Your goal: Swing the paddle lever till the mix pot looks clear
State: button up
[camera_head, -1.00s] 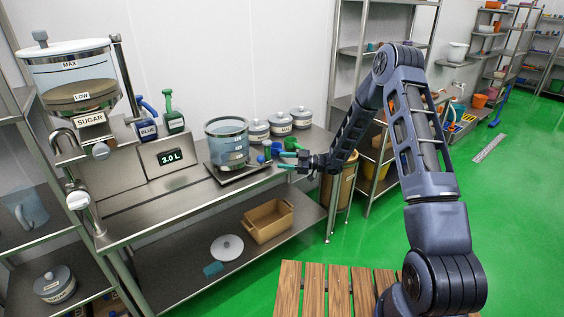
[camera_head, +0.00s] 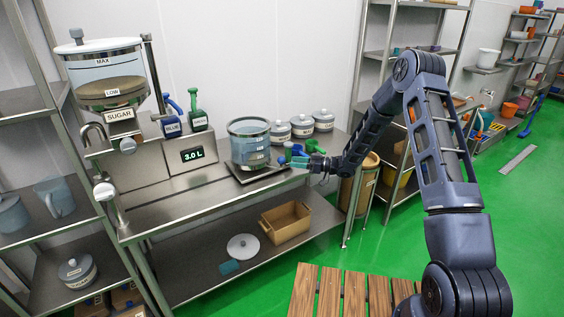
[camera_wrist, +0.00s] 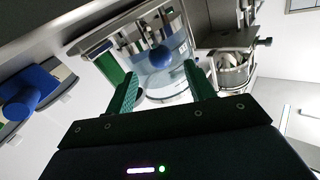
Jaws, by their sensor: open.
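The mix pot (camera_head: 248,148) is a clear round vessel with a grey rim, standing on a dark flat base on the steel bench. It also shows in the wrist view (camera_wrist: 167,80), tilted in the picture. A blue ball knob (camera_wrist: 160,56), which looks like the paddle lever's end, shows in front of the pot and between my fingers in the picture. Its lever arm is mostly hidden. My gripper (camera_head: 298,160) has green fingers, spread apart and empty, just right of the pot. The wrist view shows both fingers (camera_wrist: 160,85) pointing at the knob. Contact is not visible.
Lidded pots (camera_head: 302,126) stand behind my gripper. A display (camera_head: 193,154) reads 3.0 L. A brown bin (camera_head: 288,222) is on the lower shelf. A wooden platform (camera_head: 330,290) lies in front.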

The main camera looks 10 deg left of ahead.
aim_at(282, 160)
jog(key=a, duration=0.7)
jog(key=shift+s, duration=0.15)
grip_shut()
